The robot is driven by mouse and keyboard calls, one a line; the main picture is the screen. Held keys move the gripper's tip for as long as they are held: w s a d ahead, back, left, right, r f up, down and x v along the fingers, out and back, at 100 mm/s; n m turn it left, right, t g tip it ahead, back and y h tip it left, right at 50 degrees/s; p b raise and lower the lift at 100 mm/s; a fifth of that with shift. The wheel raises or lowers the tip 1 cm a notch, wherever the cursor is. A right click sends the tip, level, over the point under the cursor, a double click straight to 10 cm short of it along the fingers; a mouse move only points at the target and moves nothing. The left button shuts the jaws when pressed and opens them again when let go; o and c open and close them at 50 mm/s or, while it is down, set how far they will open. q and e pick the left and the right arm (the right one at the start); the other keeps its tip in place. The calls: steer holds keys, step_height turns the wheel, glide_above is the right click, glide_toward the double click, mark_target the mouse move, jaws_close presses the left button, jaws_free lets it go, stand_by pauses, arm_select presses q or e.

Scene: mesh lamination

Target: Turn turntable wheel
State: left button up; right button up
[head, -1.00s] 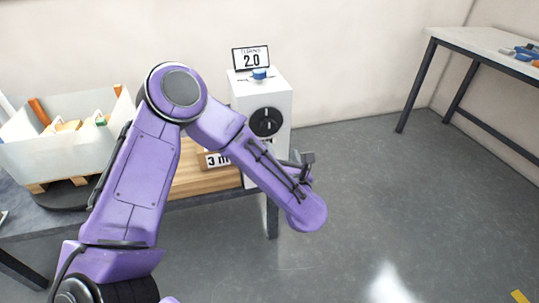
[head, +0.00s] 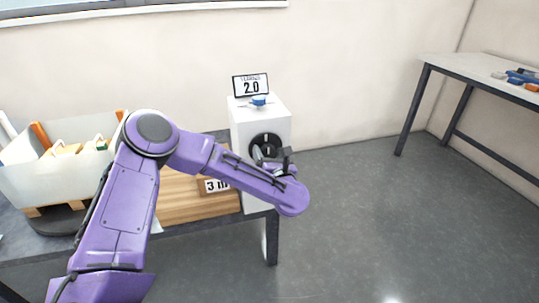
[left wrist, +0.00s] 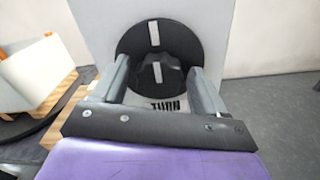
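The turntable wheel is a black disc (head: 264,140) with a white mark on the front of a white box (head: 243,128). In the left wrist view the wheel (left wrist: 185,45) fills the upper middle, with a raised centre knob (left wrist: 158,73) bearing a white stripe. My left gripper (head: 271,155) is at the lower part of the wheel. In the left wrist view its two fingers (left wrist: 161,78) are spread apart, one on each side of the knob. I cannot tell whether they touch it. The letters "TURN" are partly hidden below the wheel. My right gripper is not in view.
A display (head: 251,86) reading 2.0 and a small blue part (head: 259,100) are on top of the box. A wooden block (head: 185,200) with a partly hidden sign and a pale bin (head: 40,180) stand to the left. Another table (head: 480,75) stands far right; the floor between is clear.

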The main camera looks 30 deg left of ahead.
arm_select(q)
steer(key=c, duration=0.8)
steer(key=shift+m+p, duration=0.4)
steer(key=shift+m, duration=1.5)
steer(key=o, duration=1)
steer(key=shift+o, duration=0.2)
steer(key=v, duration=1)
steer(key=shift+s+d+b, duration=0.2)
steer(key=shift+b, duration=0.1)
